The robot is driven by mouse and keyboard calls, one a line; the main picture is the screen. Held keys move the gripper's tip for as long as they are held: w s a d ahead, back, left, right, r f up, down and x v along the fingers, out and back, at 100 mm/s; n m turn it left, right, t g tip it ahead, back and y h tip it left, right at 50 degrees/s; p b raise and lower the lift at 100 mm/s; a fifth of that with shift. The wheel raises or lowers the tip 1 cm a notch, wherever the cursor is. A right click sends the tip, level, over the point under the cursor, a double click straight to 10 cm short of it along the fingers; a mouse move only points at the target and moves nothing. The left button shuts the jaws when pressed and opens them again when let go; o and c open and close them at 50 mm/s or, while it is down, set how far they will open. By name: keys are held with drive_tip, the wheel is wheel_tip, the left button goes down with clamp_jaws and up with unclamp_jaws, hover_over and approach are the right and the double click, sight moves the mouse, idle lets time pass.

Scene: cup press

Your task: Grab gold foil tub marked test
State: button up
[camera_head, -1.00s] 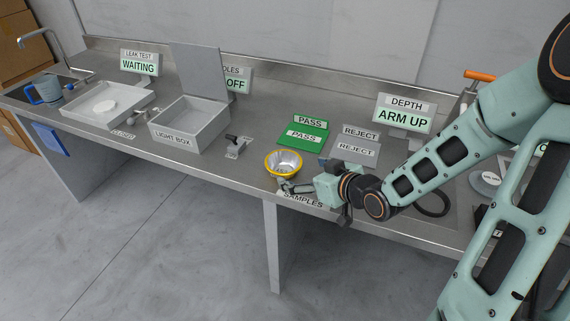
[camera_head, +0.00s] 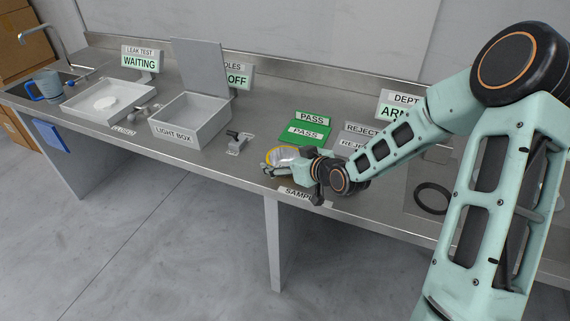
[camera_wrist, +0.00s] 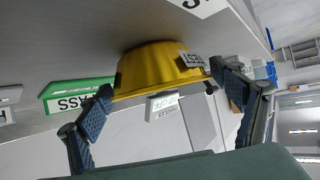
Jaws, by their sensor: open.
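The gold foil tub (camera_wrist: 150,68) sits on the steel bench and fills the middle of the wrist view. A small tag (camera_wrist: 191,60) on its side, partly covered by a finger, appears to read TEST. In the head view the tub (camera_head: 271,154) shows only as a yellow rim and silvery inside, largely hidden by my gripper (camera_head: 277,167). In the wrist view my gripper (camera_wrist: 165,98) is open, with one finger on each side of the tub near its rim. I cannot tell whether the fingers touch it.
The green PASS mat (camera_head: 303,133) lies just behind the tub, with the REJECT mat (camera_head: 352,146) to its right. A small lever (camera_head: 238,142) and the open light box (camera_head: 190,121) stand to the left. The SAMPLES label (camera_head: 297,194) is at the bench's front edge.

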drive_tip(key=shift+c, duration=0.2)
drive_tip(key=c, duration=0.7)
drive_tip(key=shift+r, duration=0.15)
